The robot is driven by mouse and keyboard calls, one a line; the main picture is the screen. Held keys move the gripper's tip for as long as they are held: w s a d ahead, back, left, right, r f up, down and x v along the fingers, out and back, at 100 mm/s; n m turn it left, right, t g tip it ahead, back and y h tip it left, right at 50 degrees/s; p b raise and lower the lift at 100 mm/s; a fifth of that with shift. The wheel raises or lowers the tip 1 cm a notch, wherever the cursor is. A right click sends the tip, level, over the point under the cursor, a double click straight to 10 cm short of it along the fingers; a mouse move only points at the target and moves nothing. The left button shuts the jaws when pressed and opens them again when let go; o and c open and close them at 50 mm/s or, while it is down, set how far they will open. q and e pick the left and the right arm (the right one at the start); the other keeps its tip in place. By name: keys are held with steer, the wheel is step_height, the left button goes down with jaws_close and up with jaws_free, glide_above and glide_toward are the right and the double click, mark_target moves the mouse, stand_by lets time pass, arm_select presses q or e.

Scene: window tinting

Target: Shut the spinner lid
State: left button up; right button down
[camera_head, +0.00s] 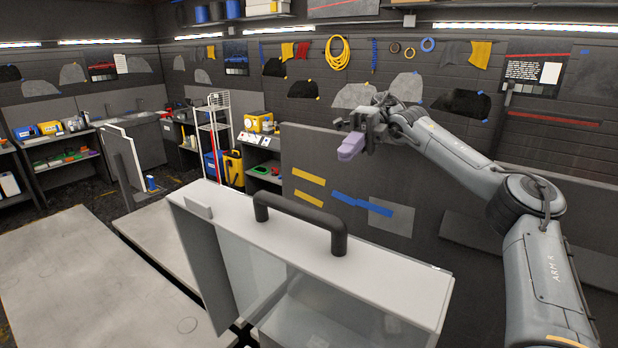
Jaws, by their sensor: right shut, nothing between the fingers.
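The spinner lid (360,279) is in the front middle of the head view, a pale panel with a thick black handle (298,211) on its upper face. Clear walls show beneath it, and a clear, pale-rimmed body (300,322) is seen through them, cut off by the lower edge of the view. I cannot tell how far the lid stands open. My right gripper (349,148), with purple fingers, is shut and empty. It appears above and beyond the handle, apart from it, its fingers pointing down and left. My left gripper is not in view.
A grey board (440,190) with yellow and blue tape strips stands behind the lid. A pale tabletop (75,275) lies clear at left. A wire rack (213,140), shelves and a wall hung with tools and film pieces are farther back.

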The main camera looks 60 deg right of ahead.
steer(key=a, duration=0.1)
glide_toward(301, 204)
steer(key=a+f, duration=0.2)
steer(key=a, duration=0.2)
steer(key=shift+w+a+f+b, duration=0.3)
steer(key=shift+w+a, duration=0.35)
steer(key=shift+a, duration=0.1)
steer(key=shift+a, duration=0.1)
